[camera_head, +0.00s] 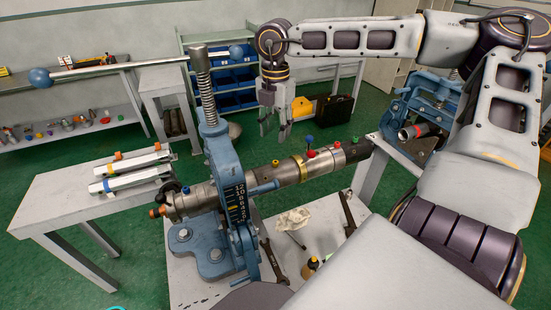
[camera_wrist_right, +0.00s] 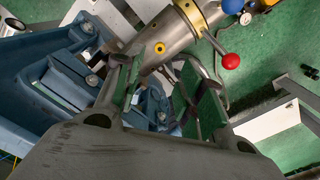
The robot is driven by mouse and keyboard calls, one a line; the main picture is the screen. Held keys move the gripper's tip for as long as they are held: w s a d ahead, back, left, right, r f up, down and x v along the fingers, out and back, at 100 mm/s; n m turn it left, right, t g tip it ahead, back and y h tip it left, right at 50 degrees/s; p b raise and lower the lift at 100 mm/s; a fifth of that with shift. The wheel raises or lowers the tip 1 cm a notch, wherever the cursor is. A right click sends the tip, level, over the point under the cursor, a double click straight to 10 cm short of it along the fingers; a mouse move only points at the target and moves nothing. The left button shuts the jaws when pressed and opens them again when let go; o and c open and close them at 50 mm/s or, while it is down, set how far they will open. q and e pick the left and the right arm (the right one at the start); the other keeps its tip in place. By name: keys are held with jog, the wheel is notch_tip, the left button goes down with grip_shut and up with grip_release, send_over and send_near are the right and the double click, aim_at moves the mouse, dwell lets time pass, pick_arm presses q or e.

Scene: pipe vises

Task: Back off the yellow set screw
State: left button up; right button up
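The yellow set screw (camera_head: 276,162) sits on top of the grey metal pipe assembly (camera_head: 288,172), just right of the blue pipe vise (camera_head: 228,165). In the right wrist view the yellow set screw (camera_wrist_right: 160,48) shows as a yellow ring with a dark centre. My right gripper (camera_head: 274,132) points down above the pipe, apart from the screw. Its fingers are spread with nothing between them. In the right wrist view, my right gripper (camera_wrist_right: 161,72) has the screw just beyond its fingertips. My left gripper is not in view.
A red-knobbed lever (camera_wrist_right: 229,61), a blue knob (camera_head: 309,139) and a green knob (camera_head: 355,140) stand farther right on the pipe. A white cloth (camera_head: 293,219) and tools lie on the bench below. A side table (camera_head: 70,202) stands at left.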

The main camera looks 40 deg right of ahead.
aim_at(276, 162)
jog(key=shift+f, duration=5.5)
jog(key=shift+c, duration=0.4)
grip_shut()
